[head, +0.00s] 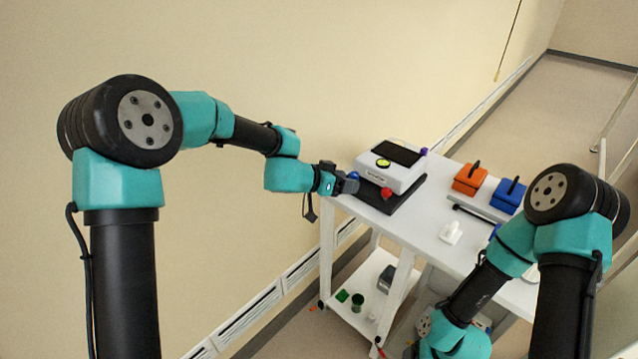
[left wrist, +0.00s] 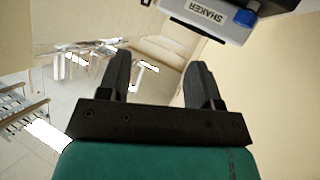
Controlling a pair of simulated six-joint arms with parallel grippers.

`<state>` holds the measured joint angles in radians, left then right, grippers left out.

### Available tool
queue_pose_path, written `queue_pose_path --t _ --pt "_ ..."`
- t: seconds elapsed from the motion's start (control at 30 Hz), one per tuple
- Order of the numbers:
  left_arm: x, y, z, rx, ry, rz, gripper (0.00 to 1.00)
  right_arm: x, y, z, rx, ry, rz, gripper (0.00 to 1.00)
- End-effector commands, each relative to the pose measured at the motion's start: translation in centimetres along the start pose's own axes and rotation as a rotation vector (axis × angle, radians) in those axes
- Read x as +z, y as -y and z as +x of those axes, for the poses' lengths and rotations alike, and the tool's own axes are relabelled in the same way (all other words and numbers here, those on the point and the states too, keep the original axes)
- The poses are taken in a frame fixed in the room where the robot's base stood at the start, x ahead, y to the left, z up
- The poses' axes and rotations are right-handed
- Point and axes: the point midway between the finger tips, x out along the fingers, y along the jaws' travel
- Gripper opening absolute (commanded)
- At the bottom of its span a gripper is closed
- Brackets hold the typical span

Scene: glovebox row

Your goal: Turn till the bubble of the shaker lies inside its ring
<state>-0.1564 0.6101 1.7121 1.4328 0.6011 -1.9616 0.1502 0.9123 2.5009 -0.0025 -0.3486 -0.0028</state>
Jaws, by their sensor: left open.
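The shaker (head: 403,176) is a white box with a dark top panel, standing on a black plate at the left end of the white table. A yellow-green round level (head: 382,163) sits on its top; the bubble is too small to make out. A blue knob (head: 353,175) is at its near left corner, a red knob (head: 386,192) at the front and a purple knob (head: 424,151) at the far right. My left gripper (head: 351,186) is open and empty beside the blue knob. In the left wrist view the blue knob (left wrist: 245,17) lies beyond the fingers (left wrist: 157,82), apart from them.
On the white table (head: 425,222), an orange box (head: 469,179) and a blue box (head: 508,195) stand right of the shaker. A small white item (head: 450,233) lies in front. A lower shelf (head: 372,290) holds green cups. My right arm covers the table's right end.

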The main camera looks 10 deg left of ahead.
Motion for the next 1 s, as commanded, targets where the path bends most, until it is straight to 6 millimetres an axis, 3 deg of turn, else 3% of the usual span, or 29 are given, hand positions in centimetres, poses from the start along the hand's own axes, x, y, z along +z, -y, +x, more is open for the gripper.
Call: queue_pose_path --t 1.0 --pt "2.0 3.8 -3.6 -0.374 -0.06 0.034 0.58 0.0 0.0 0.0 0.0 0.0 0.0 0.76"
